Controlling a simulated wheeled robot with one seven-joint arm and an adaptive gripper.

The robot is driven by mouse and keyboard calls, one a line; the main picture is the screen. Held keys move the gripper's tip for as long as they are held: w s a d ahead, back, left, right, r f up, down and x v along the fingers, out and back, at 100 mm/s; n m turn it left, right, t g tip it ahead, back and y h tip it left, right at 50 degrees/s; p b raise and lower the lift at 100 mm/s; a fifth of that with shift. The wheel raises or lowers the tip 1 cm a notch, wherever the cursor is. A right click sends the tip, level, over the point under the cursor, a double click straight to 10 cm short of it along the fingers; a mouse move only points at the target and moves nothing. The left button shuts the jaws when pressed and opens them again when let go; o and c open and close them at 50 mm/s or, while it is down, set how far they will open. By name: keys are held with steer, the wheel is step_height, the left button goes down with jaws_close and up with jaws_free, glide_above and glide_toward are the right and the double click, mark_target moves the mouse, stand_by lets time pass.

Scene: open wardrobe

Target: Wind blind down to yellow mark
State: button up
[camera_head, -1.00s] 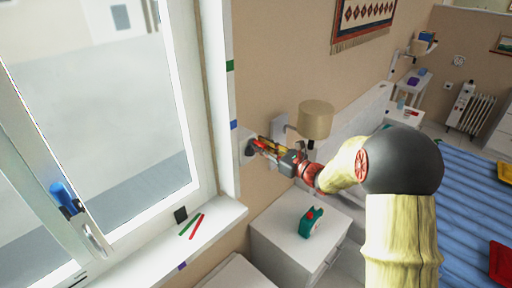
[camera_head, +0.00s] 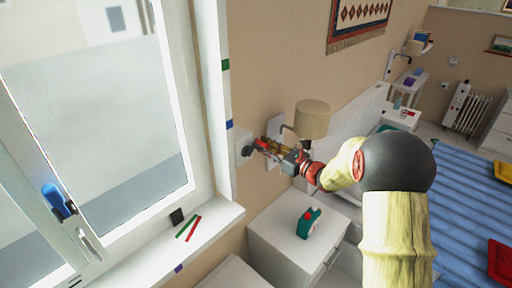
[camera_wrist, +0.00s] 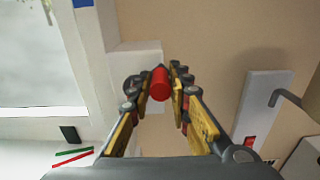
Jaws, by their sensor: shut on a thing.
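A white box (camera_head: 243,147) is fixed on the beige wall just right of the window (camera_head: 105,110). A red knob (camera_wrist: 160,84) stands out in front of this box in the wrist view. My gripper (camera_wrist: 160,71) has its yellow and grey fingers on both sides of the knob and is shut on it. In the head view my gripper (camera_head: 256,145) reaches the box from the right. Green (camera_head: 226,64) and blue (camera_head: 229,124) marks sit on the window's right frame. I see no yellow mark and no blind cloth.
A lamp (camera_head: 312,119) stands out from the wall close to my arm. A white bedside cabinet (camera_head: 272,228) with a teal and red object (camera_head: 308,222) is below. Green and red sticks (camera_head: 193,228) and a black square (camera_head: 177,216) are on the sill.

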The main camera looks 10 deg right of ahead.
steer(key=shift+r, duration=0.1)
steer(key=shift+w+d+f+b, duration=0.1)
steer(key=shift+d+f+b, duration=0.05)
steer(key=shift+f+b, duration=0.5)
steer(key=shift+w+d+f, duration=0.2)
steer(key=shift+f, duration=0.1)
steer(key=shift+f+b, duration=0.8)
steer(key=shift+f, duration=0.3)
steer(key=shift+r, duration=0.1)
